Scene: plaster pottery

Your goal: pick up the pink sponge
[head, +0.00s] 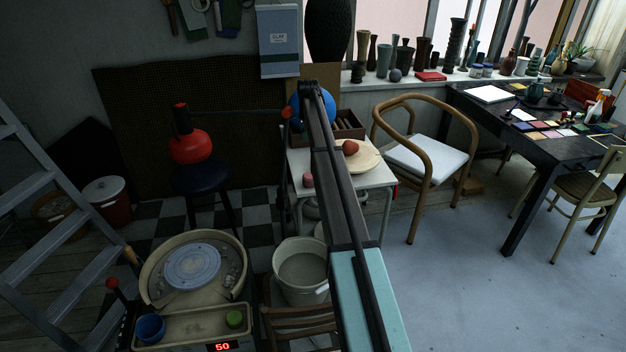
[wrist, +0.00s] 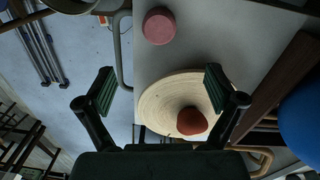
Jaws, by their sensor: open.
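The pink sponge (head: 308,180) is a small round piece on the left part of the small white table (head: 375,180) in the head view. In the wrist view the sponge (wrist: 159,26) lies flat near the top, on the bare tabletop near its edge. My gripper (wrist: 160,89) is open, with its two dark ribbed fingers spread and nothing between them in its grasp. It is above the table, with the sponge beyond the fingertips toward the top of the wrist view. My arm partly covers the table in the head view.
A round wooden board (wrist: 160,100) with a reddish lump (wrist: 191,121) on it lies beside the sponge. A blue ball (wrist: 304,118) and a wooden box (head: 350,126) are at the table's back. A wooden armchair (head: 428,155) stands to the right and a bucket (head: 301,270) in front.

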